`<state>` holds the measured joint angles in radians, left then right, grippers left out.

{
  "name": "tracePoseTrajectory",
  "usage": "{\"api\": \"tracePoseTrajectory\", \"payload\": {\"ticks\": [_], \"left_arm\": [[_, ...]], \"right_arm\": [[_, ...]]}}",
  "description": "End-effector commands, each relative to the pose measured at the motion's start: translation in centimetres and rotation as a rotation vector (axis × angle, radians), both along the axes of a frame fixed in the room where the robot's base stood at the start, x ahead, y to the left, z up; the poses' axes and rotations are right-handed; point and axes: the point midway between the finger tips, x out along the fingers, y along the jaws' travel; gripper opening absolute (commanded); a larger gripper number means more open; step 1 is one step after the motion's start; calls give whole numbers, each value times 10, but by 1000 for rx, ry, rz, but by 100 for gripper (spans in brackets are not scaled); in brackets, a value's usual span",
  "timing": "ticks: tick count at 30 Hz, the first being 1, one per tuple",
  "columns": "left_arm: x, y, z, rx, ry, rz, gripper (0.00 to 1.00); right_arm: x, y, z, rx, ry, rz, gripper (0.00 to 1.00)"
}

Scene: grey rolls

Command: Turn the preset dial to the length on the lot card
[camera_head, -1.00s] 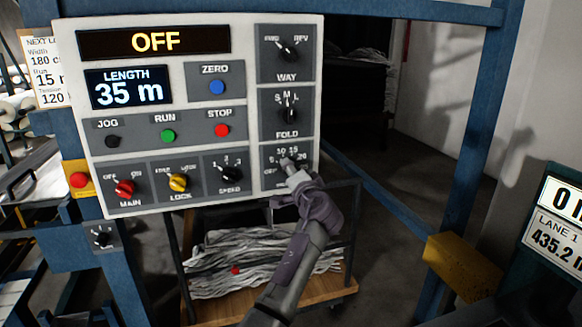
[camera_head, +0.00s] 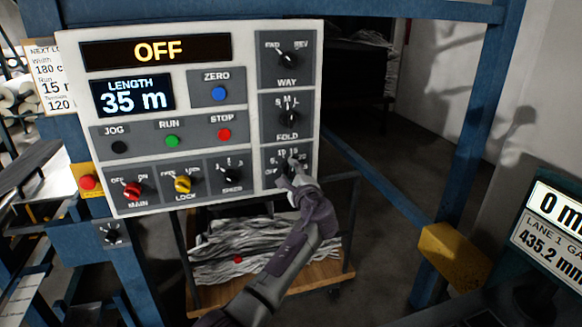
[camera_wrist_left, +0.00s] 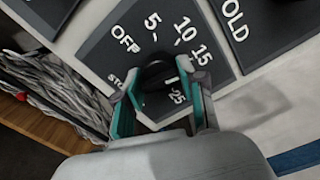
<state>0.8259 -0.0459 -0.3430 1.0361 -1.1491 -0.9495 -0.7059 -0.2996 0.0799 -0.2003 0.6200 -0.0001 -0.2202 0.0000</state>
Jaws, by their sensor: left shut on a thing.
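The preset dial (camera_head: 291,167) is the lowest right-hand knob on the white control panel, partly hidden by my left gripper (camera_head: 296,181). In the left wrist view the black dial (camera_wrist_left: 156,72) is between my gripper's two teal-lined fingers (camera_wrist_left: 163,88), shut on it. Marks OFF, 5, 10, 15 and 25 show around it; I cannot tell which mark its pointer faces. The lot card (camera_head: 50,78), at the left behind the panel edge, reads Run 15 m, cut off by the panel. The length display (camera_head: 132,95) reads 35 m. My right gripper is not in view.
The fold knob (camera_head: 289,117) sits just above the dial, and the speed knob (camera_head: 230,177) to its left. A top display (camera_head: 157,51) reads OFF. A cart of grey material (camera_head: 225,255) stands below. A yellow block (camera_head: 456,255) is on the blue frame at right.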

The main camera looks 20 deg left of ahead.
Motion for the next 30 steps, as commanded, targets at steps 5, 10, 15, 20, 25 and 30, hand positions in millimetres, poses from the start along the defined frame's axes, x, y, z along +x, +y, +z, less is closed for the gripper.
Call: {"api": "tracePoseTrajectory", "payload": {"ticks": [5, 10, 15, 20, 25, 30], "left_arm": [[0, 0, 3, 70, 44, -2, 5], [0, 0, 2, 107, 69, -1, 5], [0, 0, 1, 120, 79, -1, 5], [0, 0, 1, 120, 79, -1, 5], [0, 0, 1, 120, 79, -1, 5], [0, 0, 0, 120, 79, -1, 65]], "right_arm": [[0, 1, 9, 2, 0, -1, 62], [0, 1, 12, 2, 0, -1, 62], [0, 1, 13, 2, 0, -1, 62], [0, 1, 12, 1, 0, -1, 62], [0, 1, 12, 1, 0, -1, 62], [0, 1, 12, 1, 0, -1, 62]]}}
